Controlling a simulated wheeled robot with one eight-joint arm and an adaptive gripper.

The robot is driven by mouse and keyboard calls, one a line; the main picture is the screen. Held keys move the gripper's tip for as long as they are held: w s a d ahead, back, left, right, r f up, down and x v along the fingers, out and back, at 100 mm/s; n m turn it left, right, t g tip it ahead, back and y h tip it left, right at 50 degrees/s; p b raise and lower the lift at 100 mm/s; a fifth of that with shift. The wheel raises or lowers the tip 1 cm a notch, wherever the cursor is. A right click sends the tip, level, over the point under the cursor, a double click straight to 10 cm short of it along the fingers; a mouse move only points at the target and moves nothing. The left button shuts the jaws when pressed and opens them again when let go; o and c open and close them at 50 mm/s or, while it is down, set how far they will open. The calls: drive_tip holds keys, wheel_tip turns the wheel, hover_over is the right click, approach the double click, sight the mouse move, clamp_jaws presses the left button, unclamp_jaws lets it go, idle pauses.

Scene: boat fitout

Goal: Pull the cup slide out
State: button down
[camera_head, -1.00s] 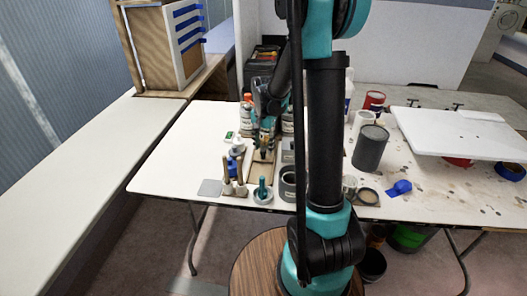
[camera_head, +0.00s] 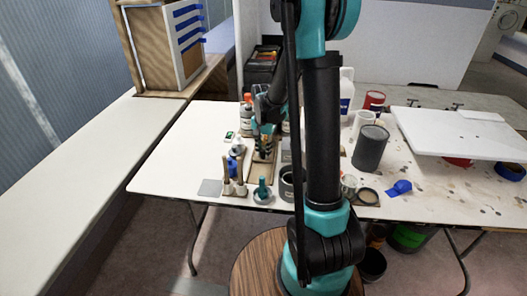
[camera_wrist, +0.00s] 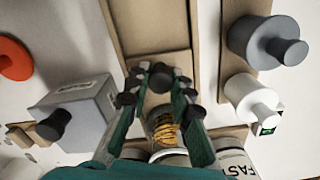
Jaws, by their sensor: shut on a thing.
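The cup slide shows in the wrist view as a long wooden piece with a pale channel (camera_wrist: 152,28), running up from between my fingers. My gripper (camera_wrist: 160,74) is shut on a dark round knob (camera_wrist: 160,79) at the near end of that channel. A cup with yellowish contents (camera_wrist: 164,130) shows between and below my fingers; its lower part is hidden. In the head view my gripper (camera_head: 264,152) points down over the narrow wooden slide (camera_head: 259,178), and the grip itself is too small to make out.
In the wrist view a wooden strip with grey (camera_wrist: 262,38) and white (camera_wrist: 248,95) knobbed pieces lies to the right. A grey box (camera_wrist: 85,105) lies left. In the head view, wooden-handled tools (camera_head: 234,178) and a teal-topped pot (camera_head: 262,191) stand close by.

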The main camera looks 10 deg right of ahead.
drive_tip(key=s+a, duration=0.1)
drive_tip(key=s, duration=0.3)
drive_tip(key=s+a, duration=0.1)
drive_tip(key=s, duration=0.3)
drive_tip(key=s+a, duration=0.2)
drive_tip(key=s, duration=0.2)
drive_tip(key=c, duration=1.3)
unclamp_jaws()
drive_tip(key=shift+r, duration=0.1)
wheel_tip(320, 180, up, 12)
drive_tip(key=shift+f, duration=0.1)
